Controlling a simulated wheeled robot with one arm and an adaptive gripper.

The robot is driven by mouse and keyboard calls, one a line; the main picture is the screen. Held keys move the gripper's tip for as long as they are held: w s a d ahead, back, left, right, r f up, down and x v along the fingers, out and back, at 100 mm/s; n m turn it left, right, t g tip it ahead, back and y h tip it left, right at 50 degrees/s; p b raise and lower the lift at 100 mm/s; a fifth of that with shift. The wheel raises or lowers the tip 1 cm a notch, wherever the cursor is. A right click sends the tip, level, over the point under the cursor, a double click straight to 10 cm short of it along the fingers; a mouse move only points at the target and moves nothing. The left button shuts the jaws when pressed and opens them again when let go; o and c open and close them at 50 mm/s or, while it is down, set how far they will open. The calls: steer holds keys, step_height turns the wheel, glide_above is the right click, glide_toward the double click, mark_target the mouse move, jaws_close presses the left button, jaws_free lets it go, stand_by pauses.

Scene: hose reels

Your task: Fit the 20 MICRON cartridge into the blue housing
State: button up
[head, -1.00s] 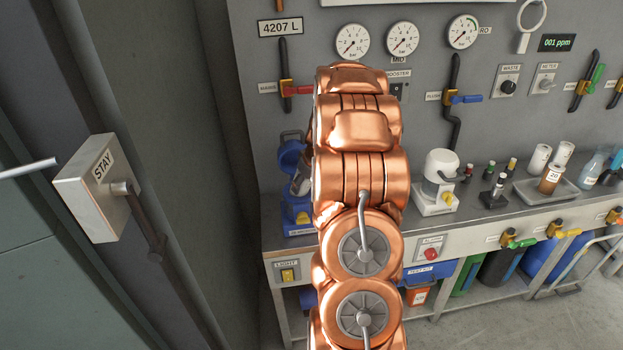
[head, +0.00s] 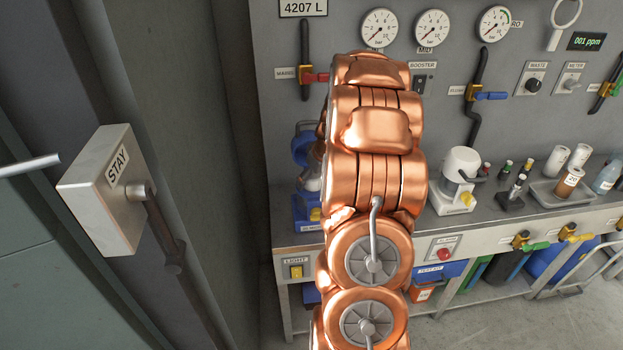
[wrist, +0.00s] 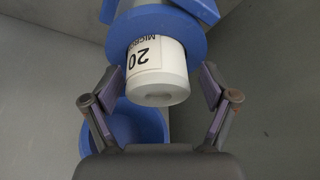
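In the wrist view, a white cartridge (wrist: 160,84) with a label reading 20 MICRON, upside down in the picture, sits with its far end inside a blue ring (wrist: 187,38) of the housing. Its near end sticks out. My gripper (wrist: 160,87) is open, with one finger on each side of the cartridge and visible gaps to both. A blue bowl (wrist: 150,126) lies below, partly hidden by my gripper. In the head view, the blue housing (head: 303,150) stands on the bench, partly behind my copper arm, which hides my gripper. How deep the cartridge sits cannot be told.
The bench also holds a white device (head: 460,172), small bottles (head: 517,185) and a tray (head: 545,196) with white cartridges and a brown one marked 20. Gauges and valves line the wall behind. A STAY box (head: 105,190) stands at left.

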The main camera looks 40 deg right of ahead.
steer(key=b+v, duration=0.3)
steer(key=v, duration=0.9)
steer(key=s+a+g+y, duration=0.1)
steer(key=s+a, duration=0.2)
steer(key=a, duration=0.9)
steer(key=s+a+g+y, duration=0.1)
steer(key=s+a+g, duration=0.15)
steer(key=a, duration=0.95)
steer(key=s+a+f+g+h, duration=0.1)
steer(key=s+a+f, duration=0.1)
steer(key=s+a, duration=0.4)
steer(key=s+a+f+g, duration=0.1)
steer(key=s+a, duration=0.5)
steer(key=s, duration=0.8)
steer(key=shift+a+f+n+g+h, duration=0.35)
steer(key=shift+n+h, duration=0.05)
